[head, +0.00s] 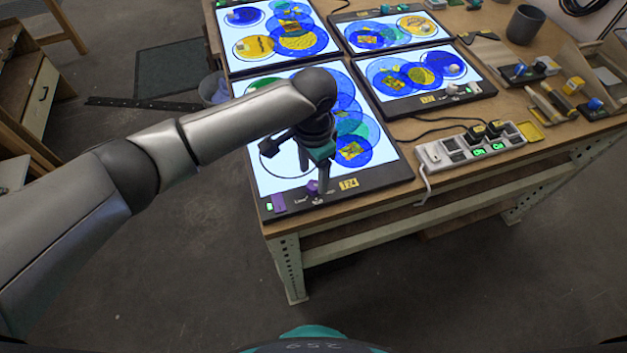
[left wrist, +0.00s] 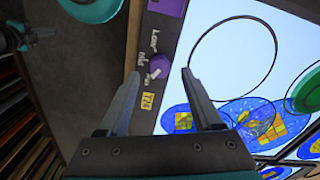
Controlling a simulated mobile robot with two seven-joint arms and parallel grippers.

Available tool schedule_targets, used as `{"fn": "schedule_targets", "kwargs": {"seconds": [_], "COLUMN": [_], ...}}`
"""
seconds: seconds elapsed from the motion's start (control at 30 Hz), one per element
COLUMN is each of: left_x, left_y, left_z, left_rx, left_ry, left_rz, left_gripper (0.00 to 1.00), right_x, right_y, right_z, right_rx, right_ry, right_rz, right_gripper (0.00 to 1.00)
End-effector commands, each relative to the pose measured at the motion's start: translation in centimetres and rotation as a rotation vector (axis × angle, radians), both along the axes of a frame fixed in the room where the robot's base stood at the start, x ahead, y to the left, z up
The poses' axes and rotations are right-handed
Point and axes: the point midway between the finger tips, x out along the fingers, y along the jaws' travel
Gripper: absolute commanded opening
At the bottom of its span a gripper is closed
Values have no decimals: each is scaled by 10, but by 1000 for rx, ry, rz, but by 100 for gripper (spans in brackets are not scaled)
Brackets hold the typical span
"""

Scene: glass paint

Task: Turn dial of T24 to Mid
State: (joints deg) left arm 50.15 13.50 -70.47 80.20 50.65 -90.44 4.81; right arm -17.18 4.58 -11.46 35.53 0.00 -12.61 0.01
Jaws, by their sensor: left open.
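The T24 light panel (head: 377,184) is at the near left of the table, with a yellow T24 label (head: 348,184) on its dark front edge. Its purple dial (head: 313,187) shows larger in the left wrist view (left wrist: 160,66), beside the printed Low, Mid and High marks. A white mark on the dial points to the lower left there, towards the lowest printed word. My left gripper (head: 319,189) points down over the dial. Its open fingers (left wrist: 161,73) appear on either side of the dial in the picture; I see no contact. My right gripper seems to show at the left wrist view's left edge (left wrist: 36,40).
Three more lit panels (head: 488,88) with coloured discs lie behind and right. A power strip (head: 470,146) with plugs and cables lies right of T24. The table's front edge is close to the dial.

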Motion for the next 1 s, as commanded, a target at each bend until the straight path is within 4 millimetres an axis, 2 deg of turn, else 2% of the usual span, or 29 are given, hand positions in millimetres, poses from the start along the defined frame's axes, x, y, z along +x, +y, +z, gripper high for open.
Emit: {"fn": "schedule_targets", "kwargs": {"seconds": [0.03,0.2,0.57,1.0], "left_x": [-1,0,0,0], "left_y": [0,0,0,0], "left_z": [-10,-26,-31,-30], "left_rx": [2,0,0,0], "left_ry": [2,0,0,0], "left_rz": [1,1,0,0], "left_gripper": [66,66,66,18], "right_x": [0,0,0,0], "right_y": [0,0,0,0], "right_z": [-2,-5,-5,-5], "right_rx": [0,0,0,0], "right_ry": [0,0,0,0], "right_rz": [0,0,0,0], "right_gripper": [0,0,0,0]}}
